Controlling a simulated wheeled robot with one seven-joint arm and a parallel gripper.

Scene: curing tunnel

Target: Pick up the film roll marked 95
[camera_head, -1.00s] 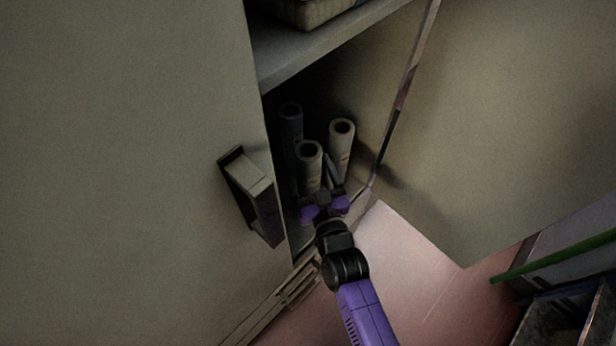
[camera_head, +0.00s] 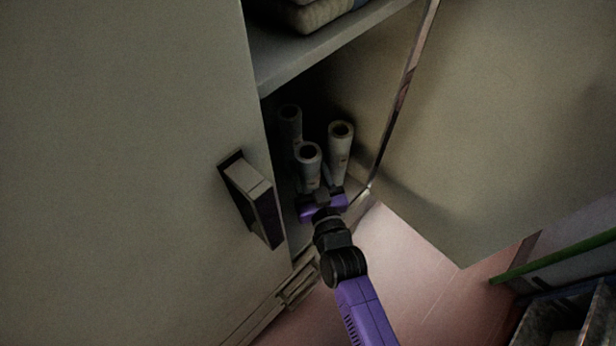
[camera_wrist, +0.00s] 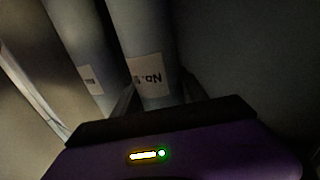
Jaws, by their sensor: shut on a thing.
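Three pale film rolls stand upright in the dark lower compartment of a cabinet: a front roll (camera_head: 309,170), a right roll (camera_head: 339,155) and a back left roll (camera_head: 290,122). My gripper (camera_head: 318,188) is at the lower part of the front roll and shut on it. In the wrist view, the held roll (camera_wrist: 150,40) stands between my fingers (camera_wrist: 158,98), with a partly covered white label. Another labelled roll (camera_wrist: 80,45) stands to its left. I cannot read the number 95 on any roll.
A shelf (camera_head: 330,45) with a padded item (camera_head: 315,14) is above the rolls. A cabinet panel with a handle (camera_head: 252,197) is close on the left, and a wide panel (camera_head: 490,120) is on the right. Open floor (camera_head: 405,250) lies in front.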

